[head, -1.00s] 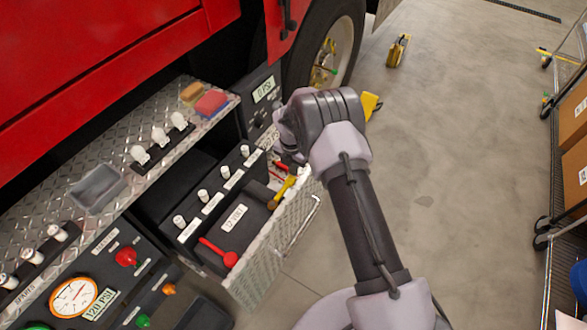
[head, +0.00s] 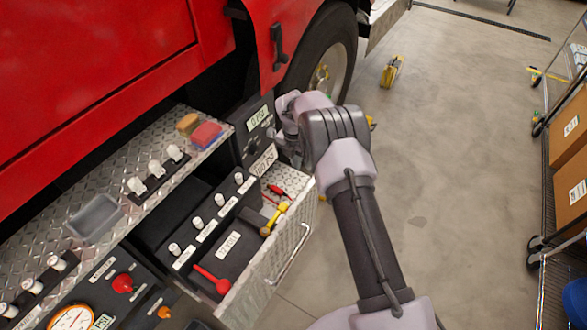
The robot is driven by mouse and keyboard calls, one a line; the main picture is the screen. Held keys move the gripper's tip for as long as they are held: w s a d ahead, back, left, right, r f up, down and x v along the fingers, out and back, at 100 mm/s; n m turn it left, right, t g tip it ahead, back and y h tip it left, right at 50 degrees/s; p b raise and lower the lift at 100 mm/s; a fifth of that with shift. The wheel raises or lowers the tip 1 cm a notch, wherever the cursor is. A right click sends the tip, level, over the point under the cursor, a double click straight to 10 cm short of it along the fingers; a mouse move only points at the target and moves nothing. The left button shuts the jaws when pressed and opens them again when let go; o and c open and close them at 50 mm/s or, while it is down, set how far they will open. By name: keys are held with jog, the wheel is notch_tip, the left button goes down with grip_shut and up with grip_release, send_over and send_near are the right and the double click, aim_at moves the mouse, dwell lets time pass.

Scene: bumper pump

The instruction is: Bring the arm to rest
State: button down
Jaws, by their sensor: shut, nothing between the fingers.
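My arm reaches up from the bottom of the head view and bends at a dark grey joint. My gripper (head: 290,143) is at the far end of the wrist, beside the open drawer's back end and in front of the dark panel with the 0 PSI label. It is shut and empty. The wrist partly hides it, and its fingertips are hard to make out.
An open drawer (head: 292,247) holds a red-handled tool (head: 211,281) and a yellow tool (head: 273,219). A tread-plate bumper (head: 140,150) carries sponges (head: 206,135) and a grey tray (head: 94,219). A cart with boxes (head: 572,130) stands at far right.

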dwell(0.3)
jog(key=s+d+r+m+t+y+b, duration=0.1)
jog(key=s+r+m, duration=0.3)
jog(key=r, duration=0.6)
jog(key=s+d+r+m+t+b, duration=0.1)
jog(key=s+r+m, duration=0.1)
jog(key=r+m, duration=0.65)
jog(key=s+d+r+m+t, duration=0.1)
jog(key=s+d+r+m, duration=0.1)
jog(key=s+r+m, duration=0.8)
jog(key=s+r+m+t+y+b, duration=0.1)
jog(key=s+m, duration=0.9)
jog(key=s, duration=1.3)
jog(key=shift+s+a+r+m+t+y+b, duration=0.25)
jog(key=shift+m+t+y+b, duration=0.1)
jog(key=shift+t+b, duration=0.2)
